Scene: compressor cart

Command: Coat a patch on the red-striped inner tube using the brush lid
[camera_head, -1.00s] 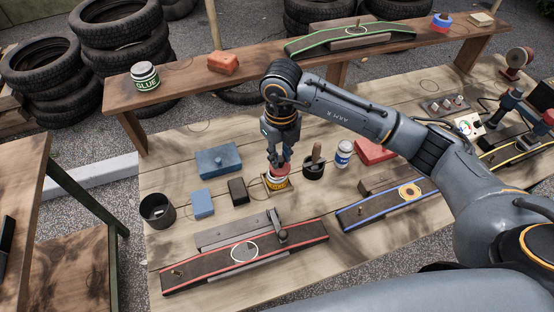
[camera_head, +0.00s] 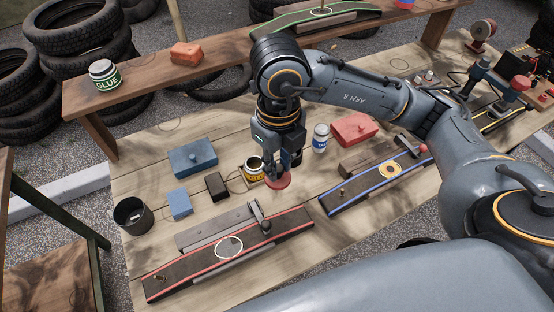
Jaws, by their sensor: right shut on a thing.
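The red-striped inner tube (camera_head: 196,264), a dark strip with red edges, lies at the front of the workbench. A white ring (camera_head: 229,247) marks a patch of its surface. My right gripper (camera_head: 277,170) is shut on the red brush lid (camera_head: 278,184) and holds it above the bench, behind the strip's right end. I cannot make out the brush. My left gripper is not in view.
A clamp (camera_head: 258,215) stands at the strip's back edge. A blue-edged strip (camera_head: 376,185) lies to the right. A blue box (camera_head: 193,157), a blue block (camera_head: 179,204), a dark block (camera_head: 216,186) and a black cup (camera_head: 133,215) stand behind and left.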

